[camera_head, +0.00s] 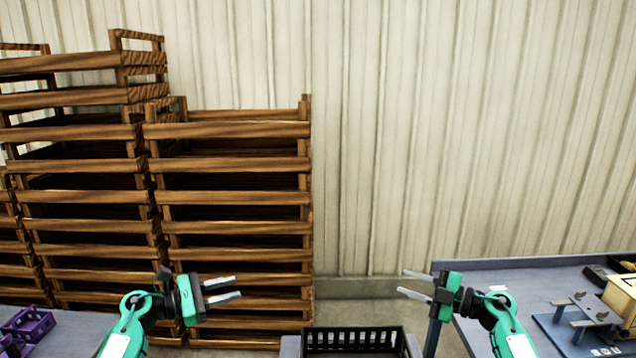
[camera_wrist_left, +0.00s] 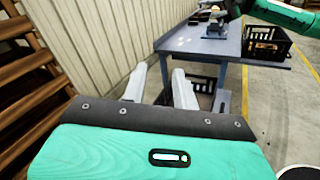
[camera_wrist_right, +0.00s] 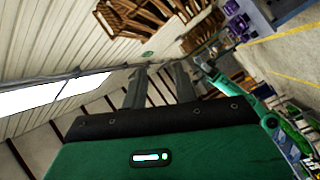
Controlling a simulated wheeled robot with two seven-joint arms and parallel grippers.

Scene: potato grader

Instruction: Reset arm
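My left gripper (camera_head: 238,290) is in the lower left-middle of the head view, in front of the stacked wooden crates. Its two fingers are apart and empty, pointing right. In the left wrist view its fingers (camera_wrist_left: 160,88) are spread with nothing between them. My right gripper (camera_head: 402,282) is in the lower right-middle of the head view, pointing left, near the left edge of the right-hand table. Its fingers are apart and empty. In the right wrist view its fingers (camera_wrist_right: 158,88) are also spread with a gap between them. The two grippers face each other, well apart.
Wooden crates (camera_head: 235,165) are stacked high at the left. A black crate (camera_head: 352,340) sits at the bottom centre. A blue-grey table (camera_head: 500,264) at the right carries tools and a box. Purple items (camera_head: 28,325) lie at the lower left. The space between the grippers is free.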

